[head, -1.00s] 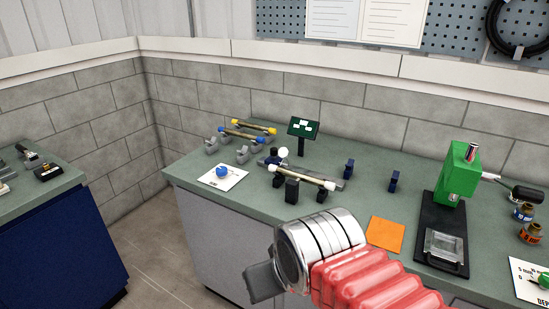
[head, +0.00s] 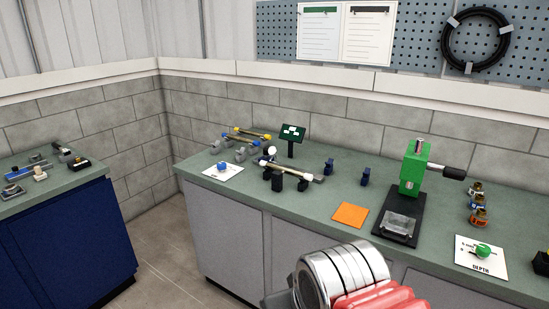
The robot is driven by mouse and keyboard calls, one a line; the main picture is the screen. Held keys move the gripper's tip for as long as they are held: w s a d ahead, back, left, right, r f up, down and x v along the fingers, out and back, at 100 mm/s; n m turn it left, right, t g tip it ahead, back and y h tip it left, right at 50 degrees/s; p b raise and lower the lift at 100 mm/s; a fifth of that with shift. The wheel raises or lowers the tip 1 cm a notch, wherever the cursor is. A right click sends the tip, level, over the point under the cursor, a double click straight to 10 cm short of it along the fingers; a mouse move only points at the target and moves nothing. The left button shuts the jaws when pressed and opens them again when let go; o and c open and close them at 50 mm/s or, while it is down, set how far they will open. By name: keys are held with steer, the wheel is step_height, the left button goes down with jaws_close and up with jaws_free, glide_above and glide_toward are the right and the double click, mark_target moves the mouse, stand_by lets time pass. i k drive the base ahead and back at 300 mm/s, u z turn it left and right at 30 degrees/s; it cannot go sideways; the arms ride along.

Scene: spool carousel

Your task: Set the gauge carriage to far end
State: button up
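On the main bench, behind a rod, a small dark block with a white ball knob (head: 270,151) sits near the left end of a grey rail. It looks like the gauge carriage, but I cannot be sure at this size. The pale rod (head: 298,174) with white ends lies across black supports and hides part of the rail. My gripper (head: 277,299) is at the bottom of the picture, in front of the bench and well apart from the carriage. Only a grey edge of it shows beyond my silver wrist, so its opening is hidden.
A green press (head: 413,170) on a black base stands at right, with an orange square (head: 350,215) beside it. A small dark screen (head: 292,132) stands behind the rail. A blue knob on a white card (head: 222,167) lies at left. A blue-fronted bench (head: 62,235) stands further left.

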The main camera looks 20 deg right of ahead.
mark_target(266, 155)
steer(key=z, duration=0.05)
steer(key=k, duration=0.2)
steer(key=u, duration=0.45)
steer(key=i, duration=0.6)
steer(key=u, duration=0.6)
steer(key=i, duration=1.4)
steer(key=z, duration=0.45)
steer(key=i, duration=0.6)
steer(key=z, duration=0.85)
steer(key=i, duration=0.45)
steer(key=z, duration=0.25)
